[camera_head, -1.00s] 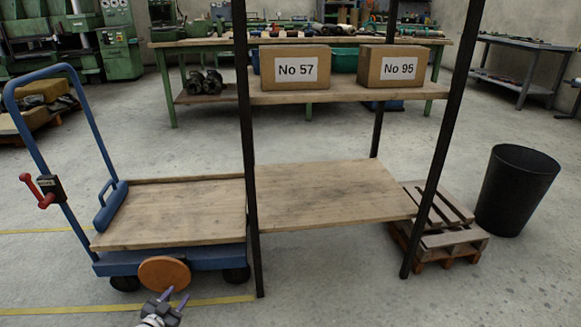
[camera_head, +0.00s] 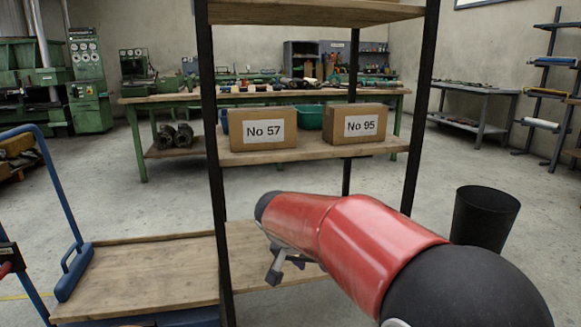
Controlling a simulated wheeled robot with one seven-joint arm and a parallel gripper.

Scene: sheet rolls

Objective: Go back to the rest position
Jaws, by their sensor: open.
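My red and black arm reaches in from the lower right in the head view. My gripper (camera_head: 279,268) hangs under the arm's far end, in front of the shelf rack's lower board (camera_head: 245,262). Its small dark fingers look apart, with nothing seen between them. The arm hides part of the lower board.
Two cardboard boxes, No 57 (camera_head: 263,130) and No 95 (camera_head: 359,125), stand on the rack's middle shelf (camera_head: 310,151). A rack post (camera_head: 216,170) stands left of my gripper. A blue trolley (camera_head: 145,275) is at left. A black bin (camera_head: 484,216) is at right.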

